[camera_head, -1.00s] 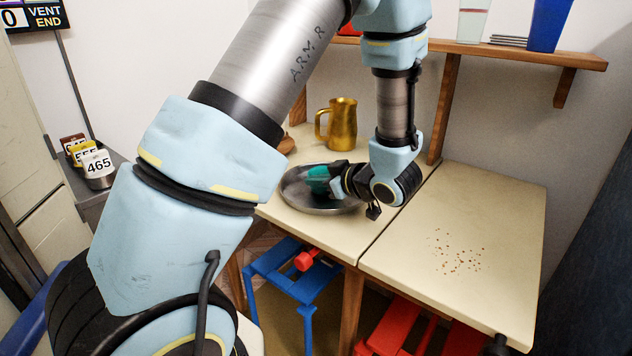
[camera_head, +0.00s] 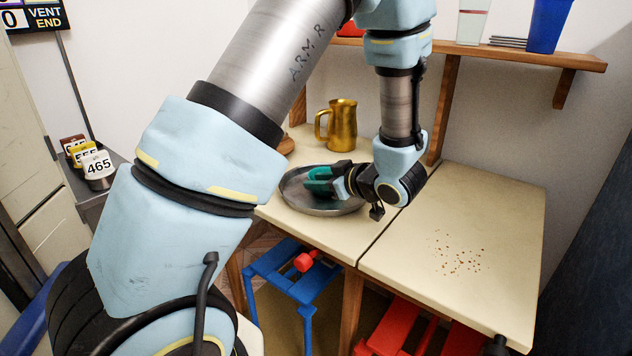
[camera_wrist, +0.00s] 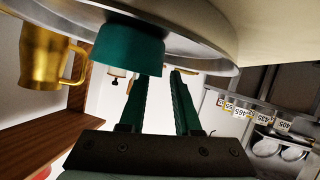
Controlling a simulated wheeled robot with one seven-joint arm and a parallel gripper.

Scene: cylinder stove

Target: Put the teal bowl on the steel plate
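The teal bowl (camera_head: 317,186) sits on the steel plate (camera_head: 297,199), a round grey dish on the cream table. In the wrist view, which is turned over, the bowl (camera_wrist: 128,48) rests against the inner face of the plate (camera_wrist: 222,68). My gripper (camera_head: 340,178) is low over the right part of the plate, beside the bowl. In the wrist view its two teal-padded fingers (camera_wrist: 161,76) stand apart with an empty gap between them, and the bowl lies just beyond the tips, to the left. The fingers partly hide the bowl in the head view.
A gold mug (camera_head: 338,125) stands behind the plate. A wooden shelf (camera_head: 480,50) with a blue cup (camera_head: 549,25) runs along the wall above. The right table half (camera_head: 480,220) is clear except for small brown crumbs. Numbered tins (camera_head: 97,168) stand at the left.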

